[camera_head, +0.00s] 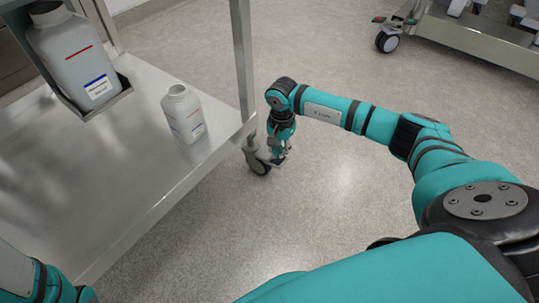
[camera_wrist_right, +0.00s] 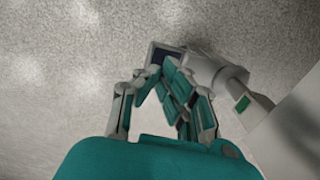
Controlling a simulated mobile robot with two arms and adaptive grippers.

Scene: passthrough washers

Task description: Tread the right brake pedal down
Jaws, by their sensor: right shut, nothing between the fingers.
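The right brake pedal (camera_wrist_right: 158,54) shows in the right wrist view as a small dark pad in a grey frame, beside a grey caster (camera_wrist_right: 208,68). In the head view the caster wheel (camera_head: 259,167) stands at the foot of the cart's near right leg. My right gripper (camera_head: 279,153) points down at this caster, shut and empty. In the right wrist view its fingertips (camera_wrist_right: 166,72) are right at the pedal and partly cover it. I cannot tell whether they touch it. My left gripper is out of view; only part of its arm shows at the lower left.
The metal cart (camera_head: 120,215) fills the left side, its upright post (camera_head: 242,60) close to my right wrist. A white bottle (camera_head: 184,113) stands on it, and a larger one (camera_head: 75,60) sits in a holder. Another wheeled cart (camera_head: 470,45) is at the upper right. The floor between is clear.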

